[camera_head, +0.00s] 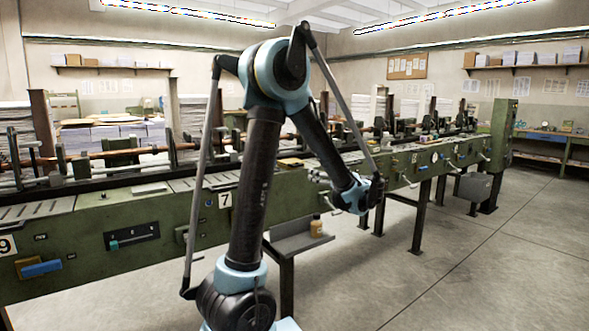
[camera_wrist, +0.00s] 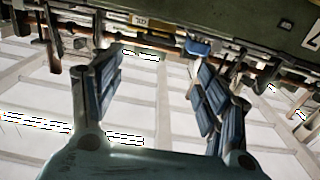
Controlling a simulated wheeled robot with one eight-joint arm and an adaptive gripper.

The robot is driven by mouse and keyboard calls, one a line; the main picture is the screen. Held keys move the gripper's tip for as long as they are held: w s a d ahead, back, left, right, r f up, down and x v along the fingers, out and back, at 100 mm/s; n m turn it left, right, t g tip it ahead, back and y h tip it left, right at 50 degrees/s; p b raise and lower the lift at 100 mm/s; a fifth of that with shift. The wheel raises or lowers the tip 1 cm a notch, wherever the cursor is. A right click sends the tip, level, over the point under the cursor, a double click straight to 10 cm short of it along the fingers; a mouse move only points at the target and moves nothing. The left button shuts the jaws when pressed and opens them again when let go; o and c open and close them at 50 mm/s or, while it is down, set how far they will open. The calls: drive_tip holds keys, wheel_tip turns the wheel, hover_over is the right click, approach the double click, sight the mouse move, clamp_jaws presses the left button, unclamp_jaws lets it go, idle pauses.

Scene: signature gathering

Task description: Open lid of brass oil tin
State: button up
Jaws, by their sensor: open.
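My gripper (camera_wrist: 160,80) is open in the wrist view, its two dark blue-padded fingers spread wide with nothing between them. In the head view my gripper (camera_head: 377,190) is small and dark at the end of my bent arm, in front of the green machine. A small yellowish-brown container (camera_head: 316,226) stands on a grey shelf (camera_head: 298,241) below the machine, lower left of my gripper and apart from it. It may be the brass oil tin, but it is too small to tell, and its lid cannot be made out. The wrist view shows no tin.
The long green machine (camera_head: 130,227) runs across the head view, with rods, levers and handles along its front. Dark legs (camera_head: 420,215) stand below it. The concrete floor (camera_head: 480,265) at right is clear. The wrist view shows the machine (camera_wrist: 270,25) and ceiling.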

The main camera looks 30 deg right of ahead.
sight(299, 166)
drive_tip(key=w, duration=0.5)
drive_tip(key=w+a, duration=0.1)
drive_tip(key=w, duration=0.9)
drive_tip(key=shift+w+a, duration=0.15)
drive_tip(key=shift+w, duration=0.15)
